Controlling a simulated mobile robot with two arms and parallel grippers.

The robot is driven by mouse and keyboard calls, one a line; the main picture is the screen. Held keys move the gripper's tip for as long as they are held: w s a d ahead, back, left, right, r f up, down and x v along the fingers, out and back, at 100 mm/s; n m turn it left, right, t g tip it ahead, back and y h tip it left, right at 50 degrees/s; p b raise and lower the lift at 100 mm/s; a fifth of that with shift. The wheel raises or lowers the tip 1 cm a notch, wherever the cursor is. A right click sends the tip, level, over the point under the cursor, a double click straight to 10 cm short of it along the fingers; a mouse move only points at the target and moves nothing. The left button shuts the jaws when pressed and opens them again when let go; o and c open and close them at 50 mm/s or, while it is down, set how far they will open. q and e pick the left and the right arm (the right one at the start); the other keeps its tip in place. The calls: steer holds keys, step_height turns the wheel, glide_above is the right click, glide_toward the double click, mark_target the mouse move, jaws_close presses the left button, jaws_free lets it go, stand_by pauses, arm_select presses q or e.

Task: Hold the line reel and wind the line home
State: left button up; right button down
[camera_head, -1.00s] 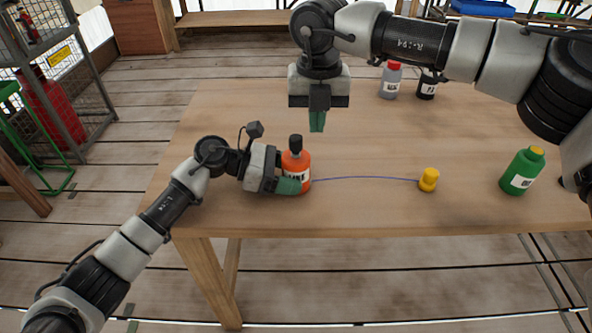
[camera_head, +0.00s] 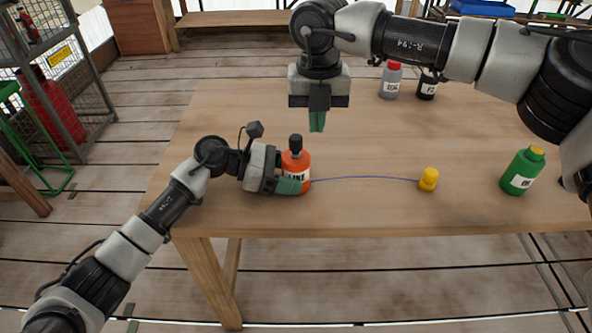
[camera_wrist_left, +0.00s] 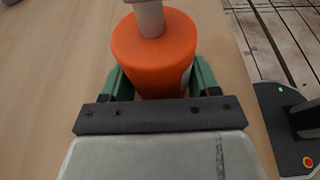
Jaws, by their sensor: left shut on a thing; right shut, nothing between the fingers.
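The line reel (camera_head: 297,163) is an orange bottle-like body with a dark knob on top and a white label. It stands upright near the table's front left. My left gripper (camera_head: 289,184) is shut on the reel from the left. In the left wrist view the orange reel (camera_wrist_left: 154,45) sits between the green fingers (camera_wrist_left: 152,80), its grey knob pointing up. A thin blue line (camera_head: 365,178) runs from the reel across the table to a small yellow piece (camera_head: 428,180). My right gripper (camera_head: 317,121) is shut and empty, pointing down above the table behind the reel.
A green bottle (camera_head: 522,171) with a yellow cap stands at the table's right. A grey bottle with a red cap (camera_head: 391,80) and a black bottle (camera_head: 427,85) stand at the back. The table's (camera_head: 240,110) left rear is clear.

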mark_target(301, 138)
steer(key=shift+f, duration=0.15)
steer(key=shift+f, duration=1.4)
steer(key=shift+a, duration=0.1)
steer(key=shift+s+a, duration=0.25)
steer(key=shift+a, duration=0.2)
steer(key=shift+s+a, duration=0.7)
steer(key=shift+a, duration=0.1)
stand_by(1.3)
